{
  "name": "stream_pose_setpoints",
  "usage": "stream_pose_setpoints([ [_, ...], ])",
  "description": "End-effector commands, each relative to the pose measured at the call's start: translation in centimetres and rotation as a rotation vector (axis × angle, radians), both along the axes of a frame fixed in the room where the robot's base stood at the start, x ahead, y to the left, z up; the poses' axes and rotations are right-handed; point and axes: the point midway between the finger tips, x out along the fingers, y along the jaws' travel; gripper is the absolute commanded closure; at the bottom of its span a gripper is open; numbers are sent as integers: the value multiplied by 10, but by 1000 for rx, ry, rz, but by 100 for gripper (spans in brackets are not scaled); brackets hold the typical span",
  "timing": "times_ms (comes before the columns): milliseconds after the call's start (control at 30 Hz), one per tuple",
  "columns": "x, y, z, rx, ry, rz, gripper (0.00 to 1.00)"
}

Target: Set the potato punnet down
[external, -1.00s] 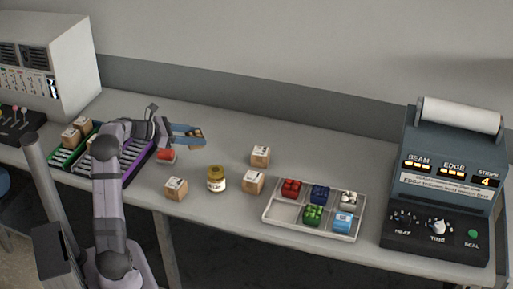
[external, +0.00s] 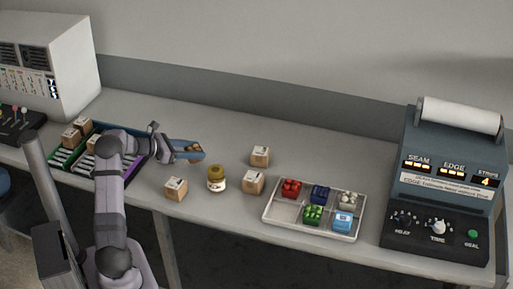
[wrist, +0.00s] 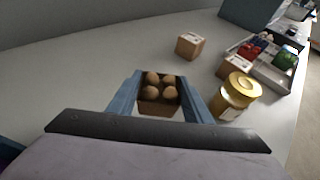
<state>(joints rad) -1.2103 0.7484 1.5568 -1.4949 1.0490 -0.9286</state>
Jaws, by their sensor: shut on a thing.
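The potato punnet is a small brown open box with several round tan potatoes in it. In the wrist view the punnet (wrist: 158,108) sits between the two blue fingers of my gripper (wrist: 160,92), which is shut on it. In the external view my gripper (external: 190,150) is low over the bench, left of centre, and the punnet (external: 194,149) shows only partly between the fingers. I cannot tell whether the punnet's base touches the bench.
A yellow-lidded jar (external: 216,179) and brown cartons (external: 176,188) (external: 253,182) (external: 260,156) stand nearby on the bench. A compartmented white tray (external: 272,217) of coloured goods is to the right, the sealing machine (external: 440,190) beyond it. Bench behind the gripper is clear.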

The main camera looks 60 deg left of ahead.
Motion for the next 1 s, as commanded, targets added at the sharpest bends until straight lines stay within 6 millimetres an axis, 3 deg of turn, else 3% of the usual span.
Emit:
stream_pose_setpoints([
  [133, 0, 0, -5, -2, 0, 1, 80],
  [400, 0, 0, -33, -1, -1, 1, 80],
  [867, 0, 0, -41, 0, -1, 1, 80],
  [900, 0, 0, -41, 0, 0, 1, 53],
  [967, 0, 0, -40, 0, 0, 1, 38],
  [1000, 0, 0, -40, 0, 0, 1, 36],
])
